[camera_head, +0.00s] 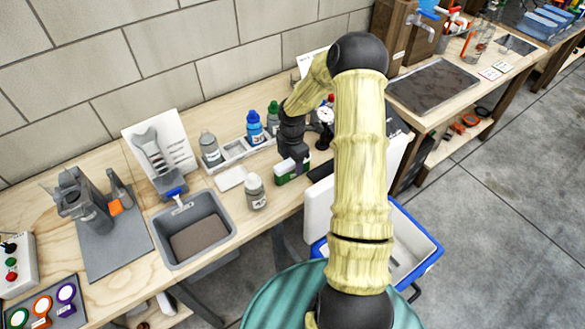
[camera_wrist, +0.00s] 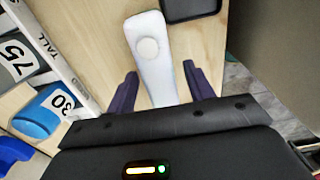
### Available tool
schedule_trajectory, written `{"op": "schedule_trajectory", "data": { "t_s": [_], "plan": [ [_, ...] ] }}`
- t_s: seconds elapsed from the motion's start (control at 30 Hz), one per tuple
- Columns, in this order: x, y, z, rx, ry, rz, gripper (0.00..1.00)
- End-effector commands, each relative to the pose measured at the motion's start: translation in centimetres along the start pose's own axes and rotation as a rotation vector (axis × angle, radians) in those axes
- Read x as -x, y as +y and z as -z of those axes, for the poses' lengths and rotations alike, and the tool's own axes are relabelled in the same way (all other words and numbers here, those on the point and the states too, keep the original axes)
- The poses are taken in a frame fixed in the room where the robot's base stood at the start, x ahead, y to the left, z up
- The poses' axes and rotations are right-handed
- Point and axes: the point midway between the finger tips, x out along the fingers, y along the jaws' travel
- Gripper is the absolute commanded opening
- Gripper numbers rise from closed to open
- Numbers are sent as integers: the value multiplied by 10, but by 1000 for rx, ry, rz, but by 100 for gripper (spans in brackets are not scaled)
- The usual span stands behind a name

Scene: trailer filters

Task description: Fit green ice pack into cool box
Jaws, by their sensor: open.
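The cool box (camera_head: 429,257) is at the lower right, with a blue rim and pale inside; my arm covers part of it. My gripper (camera_wrist: 159,72) is open, with two dark purple fingers apart. Between and beyond them in the wrist view lies a long white piece with a round spot (camera_wrist: 148,48); I see no contact. In the head view a green and white piece (camera_head: 291,170) shows at the lower end of my arm. No green pack shows in the wrist view.
A bottle tray (camera_head: 237,153) with bottles stands behind. A white bottle (camera_head: 256,193) and grey basin (camera_head: 166,222) are to the left. In the wrist view a blue item marked 30 (camera_wrist: 38,120) is left, and a dark tray (camera_wrist: 190,10) is at the top.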

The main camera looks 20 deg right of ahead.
Motion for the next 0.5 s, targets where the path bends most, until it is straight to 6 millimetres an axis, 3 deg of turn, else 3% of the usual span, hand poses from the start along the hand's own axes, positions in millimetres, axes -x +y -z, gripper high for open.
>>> {"op": "schedule_trajectory", "data": {
  "t_s": [0.3, 0.5],
  "plan": [
    [0, 0, 0, -1, 0, 0, 53],
    [0, 0, 0, -1, 0, 0, 13]
  ]
}}
